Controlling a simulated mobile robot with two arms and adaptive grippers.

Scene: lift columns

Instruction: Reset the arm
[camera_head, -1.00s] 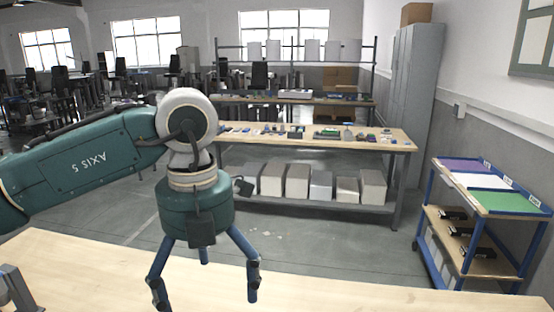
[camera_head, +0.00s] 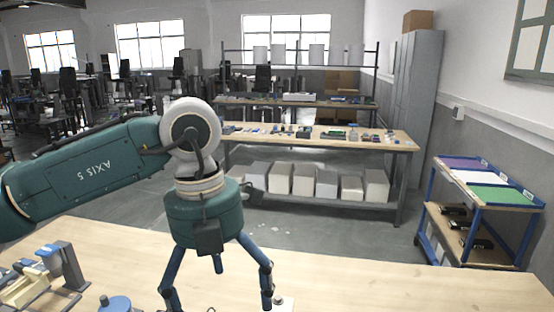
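My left arm, teal with "AXIS 5" on it, comes in from the left. My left gripper (camera_head: 218,292) hangs down from it over the near wooden table (camera_head: 345,280). Its fingers are spread apart and I see nothing between them, but the lowest tips are near the bottom edge of the picture. My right gripper is not in view.
On the near table, a fixture with grey, blue and tan parts (camera_head: 45,278) stands at left, with a blue round part (camera_head: 115,305) beside it. A small pale piece (camera_head: 284,304) lies near the right finger. A blue cart (camera_head: 478,200) stands at right. The table's right half looks clear.

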